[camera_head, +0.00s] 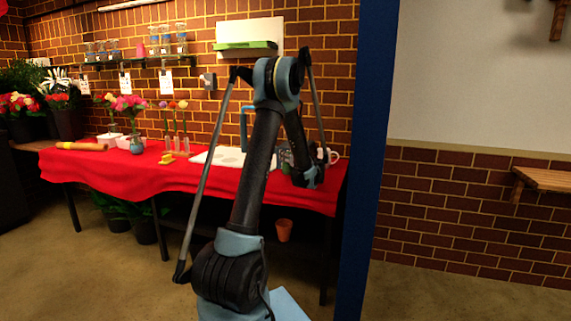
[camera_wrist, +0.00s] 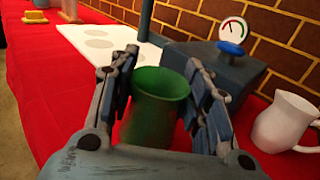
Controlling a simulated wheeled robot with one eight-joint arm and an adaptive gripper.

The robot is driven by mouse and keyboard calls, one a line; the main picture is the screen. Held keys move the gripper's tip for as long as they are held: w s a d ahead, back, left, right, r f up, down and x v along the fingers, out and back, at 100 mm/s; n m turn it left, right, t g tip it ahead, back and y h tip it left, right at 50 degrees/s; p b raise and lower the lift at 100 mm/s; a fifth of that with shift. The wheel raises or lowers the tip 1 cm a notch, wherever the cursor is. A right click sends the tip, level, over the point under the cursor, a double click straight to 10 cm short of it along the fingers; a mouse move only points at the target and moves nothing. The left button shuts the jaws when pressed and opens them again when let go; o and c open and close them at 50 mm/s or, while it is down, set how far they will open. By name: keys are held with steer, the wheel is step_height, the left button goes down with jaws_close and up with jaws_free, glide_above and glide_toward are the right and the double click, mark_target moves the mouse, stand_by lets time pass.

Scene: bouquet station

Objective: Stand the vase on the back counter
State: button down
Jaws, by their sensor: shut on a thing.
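A dark green, open-topped vase (camera_wrist: 158,105) is between the two fingers of my gripper (camera_wrist: 163,90) in the wrist view. The fingers are shut on it, one on each side, and its mouth faces up. Its lower part is hidden by my gripper, so I cannot tell whether its base touches the cloth. In the head view my gripper (camera_head: 308,178) is over the right end of the counter with the red cloth (camera_head: 225,181). The vase does not show clearly there. The cloth also shows in the wrist view (camera_wrist: 45,75).
A grey box with a gauge and blue knob (camera_wrist: 232,48) stands just beyond the vase. A white mug (camera_wrist: 287,122) is to the right. A white holed tray (camera_wrist: 100,40) lies beyond, to the left. A blue post (camera_head: 370,150) stands right of the counter.

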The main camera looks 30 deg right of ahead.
steer(key=shift+f, duration=1.6)
steer(key=c, duration=0.9)
jaws_free()
steer(key=shift+f, duration=0.1)
steer(key=shift+o, duration=0.2)
